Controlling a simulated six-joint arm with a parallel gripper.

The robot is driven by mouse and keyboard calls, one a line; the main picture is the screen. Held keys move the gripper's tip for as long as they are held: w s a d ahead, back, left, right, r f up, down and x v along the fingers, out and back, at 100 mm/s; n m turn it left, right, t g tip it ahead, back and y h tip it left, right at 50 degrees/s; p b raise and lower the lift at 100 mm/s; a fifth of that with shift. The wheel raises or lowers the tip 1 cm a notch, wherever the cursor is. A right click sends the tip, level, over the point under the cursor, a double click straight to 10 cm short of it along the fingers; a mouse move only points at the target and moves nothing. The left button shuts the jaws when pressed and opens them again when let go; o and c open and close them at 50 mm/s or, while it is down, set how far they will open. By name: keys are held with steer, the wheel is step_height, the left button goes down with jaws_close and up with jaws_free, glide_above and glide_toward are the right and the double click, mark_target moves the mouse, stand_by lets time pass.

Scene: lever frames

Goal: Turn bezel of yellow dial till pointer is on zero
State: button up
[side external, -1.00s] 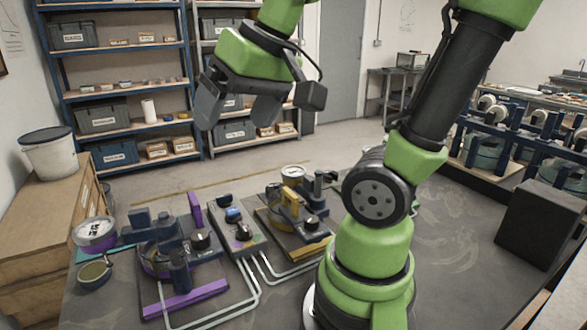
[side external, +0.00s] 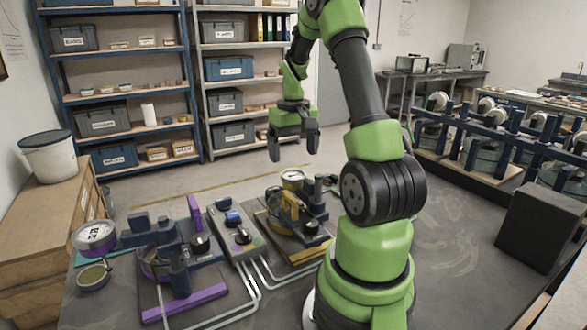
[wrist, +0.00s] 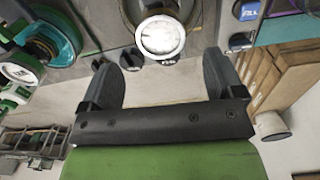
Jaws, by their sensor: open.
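The yellow dial (side external: 292,177) is a small round gauge with a pale face. It stands at the back of the yellow-marked fixture (side external: 300,250). In the wrist view a round dial (wrist: 160,36) with a bright white face lies at the top, between and beyond my fingertips. Its pointer and scale are too washed out to read. My gripper (side external: 293,150) hangs above the dial with its fingers pointing down. It is open and empty, and its two fingers also show in the wrist view (wrist: 160,68). It appears apart from the dial.
A purple fixture (side external: 185,305) with its own dial (side external: 93,235) stands at the left. A grey control box (side external: 237,240) with knobs sits between the fixtures. A black block (side external: 540,225) is at the right. The air around my gripper looks clear.

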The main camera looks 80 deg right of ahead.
mark_target(293, 174)
step_height(293, 174, down, 5)
steer(key=shift+c, duration=0.2)
